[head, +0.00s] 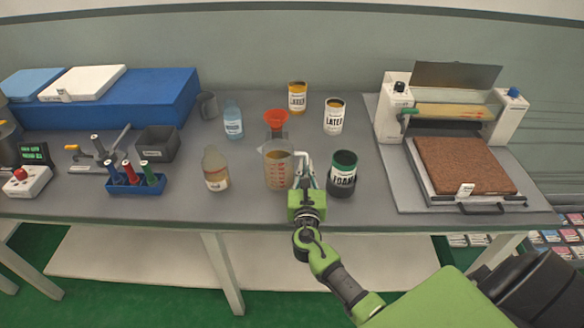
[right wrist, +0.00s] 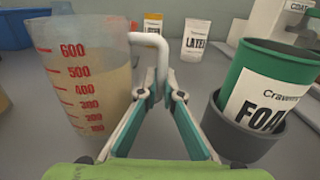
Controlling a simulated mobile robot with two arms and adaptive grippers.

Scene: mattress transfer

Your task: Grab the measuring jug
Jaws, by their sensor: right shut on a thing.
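The measuring jug (head: 278,170) stands on the grey bench, clear with red marks and a tan liquid inside. Its body fills the left of the right wrist view (right wrist: 88,75), and its white handle (right wrist: 144,40) points toward my right gripper (head: 305,172). That gripper's fingers (right wrist: 163,92) are shut on the handle, just right of the jug's body. The jug looks upright and its base seems to be on the bench. My left gripper is not in view.
A green foam can (head: 344,165) in a dark holder stands close on the right of my gripper. A bottle (head: 215,169) stands left of the jug. A red funnel (head: 277,119) and latex containers (head: 333,117) stand behind. A roller machine (head: 450,115) is at right.

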